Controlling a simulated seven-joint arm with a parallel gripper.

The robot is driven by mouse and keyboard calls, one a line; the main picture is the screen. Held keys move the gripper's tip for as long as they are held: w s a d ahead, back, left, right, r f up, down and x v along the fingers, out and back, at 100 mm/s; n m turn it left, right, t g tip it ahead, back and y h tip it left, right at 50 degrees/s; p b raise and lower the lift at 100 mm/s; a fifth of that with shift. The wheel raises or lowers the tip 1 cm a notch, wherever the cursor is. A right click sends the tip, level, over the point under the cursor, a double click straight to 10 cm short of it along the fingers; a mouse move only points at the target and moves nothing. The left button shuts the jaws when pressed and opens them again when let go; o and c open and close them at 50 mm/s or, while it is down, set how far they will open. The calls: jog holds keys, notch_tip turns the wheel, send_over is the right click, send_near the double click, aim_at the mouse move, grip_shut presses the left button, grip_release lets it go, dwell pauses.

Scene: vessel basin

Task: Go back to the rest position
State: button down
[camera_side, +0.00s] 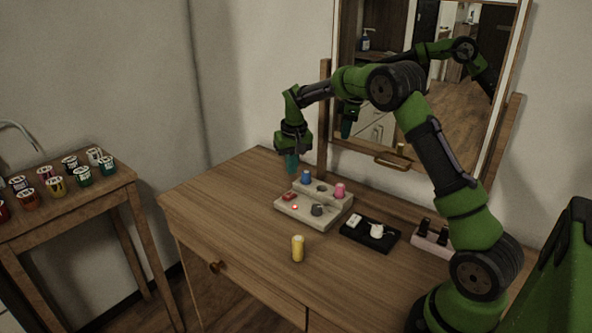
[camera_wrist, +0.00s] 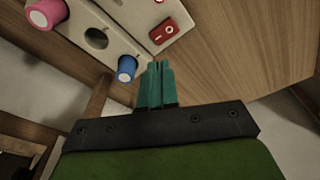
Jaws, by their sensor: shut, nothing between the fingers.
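My gripper (camera_side: 292,163) hangs pointing down over the far left part of the wooden table, just behind and above a pale panel (camera_side: 325,219). Its teal fingers are together with nothing between them, as the wrist view (camera_wrist: 156,84) also shows. The panel holds a blue peg (camera_side: 306,177), a pink peg (camera_side: 340,190), an empty round hole (camera_side: 322,188) between them, a red switch (camera_side: 290,196) and a dark knob (camera_side: 317,210). In the wrist view the blue peg (camera_wrist: 127,68) is left of the fingers, apart from them.
A yellow cylinder (camera_side: 298,248) stands upright on the table (camera_side: 225,205) in front of the panel. A black tray (camera_side: 384,238) with white items and a pale holder (camera_side: 430,243) with dark pegs are to the right. A mirror (camera_side: 430,100) stands behind. Several cups (camera_side: 57,187) sit on a side table.

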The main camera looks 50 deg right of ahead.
jog(key=s+a+r+t+y, duration=0.1)
jog(key=s+a+r, duration=0.3)
jog(key=s, duration=0.5)
jog(key=s+a+r+n+t+y, duration=0.1)
jog(key=s+a+r+t, duration=0.1)
jog(key=s+a+r, duration=0.3)
jog(key=s+a+r+n+t, duration=0.1)
jog(key=s+a+r, duration=0.4)
jog(key=s+a, duration=0.6)
jog(key=s+t, duration=0.1)
jog(key=s, duration=0.2)
jog(key=shift+t+y, duration=0.3)
jog(key=shift+y, duration=0.1)
